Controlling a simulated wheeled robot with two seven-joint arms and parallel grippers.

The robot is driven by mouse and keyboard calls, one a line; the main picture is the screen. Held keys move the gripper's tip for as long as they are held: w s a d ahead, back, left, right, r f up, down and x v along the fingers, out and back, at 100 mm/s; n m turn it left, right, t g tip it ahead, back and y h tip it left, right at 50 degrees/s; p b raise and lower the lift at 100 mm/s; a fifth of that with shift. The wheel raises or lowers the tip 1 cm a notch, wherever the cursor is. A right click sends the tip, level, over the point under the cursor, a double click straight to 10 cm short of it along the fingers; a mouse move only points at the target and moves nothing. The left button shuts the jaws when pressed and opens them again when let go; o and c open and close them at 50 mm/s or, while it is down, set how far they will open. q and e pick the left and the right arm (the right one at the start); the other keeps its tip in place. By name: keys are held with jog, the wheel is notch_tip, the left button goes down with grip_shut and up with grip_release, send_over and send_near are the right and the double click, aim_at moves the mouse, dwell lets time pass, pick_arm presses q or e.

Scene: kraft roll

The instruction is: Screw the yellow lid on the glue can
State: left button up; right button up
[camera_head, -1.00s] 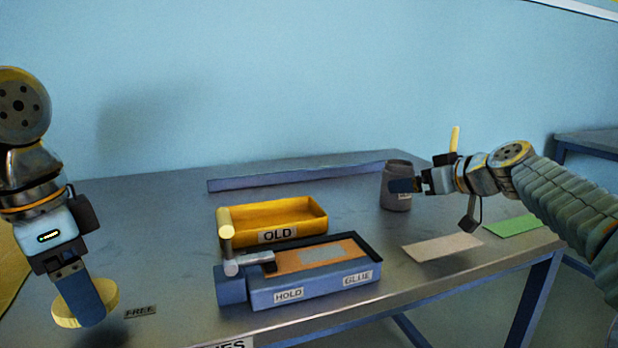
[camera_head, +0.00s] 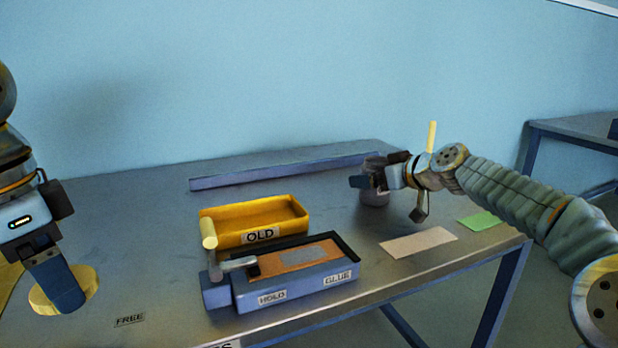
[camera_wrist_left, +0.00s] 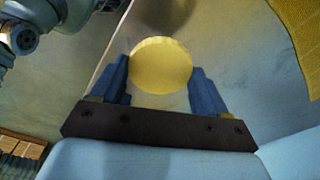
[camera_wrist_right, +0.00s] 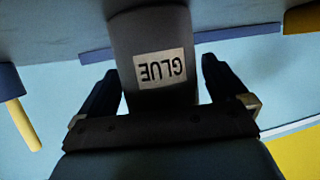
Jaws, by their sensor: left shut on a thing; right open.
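The yellow lid (camera_head: 45,297) is a flat round disc, held in my left gripper (camera_head: 62,290) above the near left of the table. In the left wrist view the lid (camera_wrist_left: 160,65) sits between the two blue fingertips of the left gripper (camera_wrist_left: 160,75). The grey glue can (camera_head: 375,198) stands upright at the back right of the table. My right gripper (camera_head: 366,180) is open around it and hides much of its upper part. In the right wrist view the can (camera_wrist_right: 150,25), with its GLUE label upside down, lies between the spread fingers (camera_wrist_right: 155,80).
A yellow OLD tray (camera_head: 215,232) and a blue HOLD/GLUE fixture (camera_head: 310,288) with a clamp handle (camera_head: 209,235) stand mid-table. A tan sheet (camera_head: 418,243) and a green sheet (camera_head: 480,221) lie at the right. A FREE label (camera_head: 130,320) marks bare table at the front left.

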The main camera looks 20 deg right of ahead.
jog(key=c, duration=1.1)
jog(key=shift+c, duration=0.4)
jog(key=shift+r, duration=0.2)
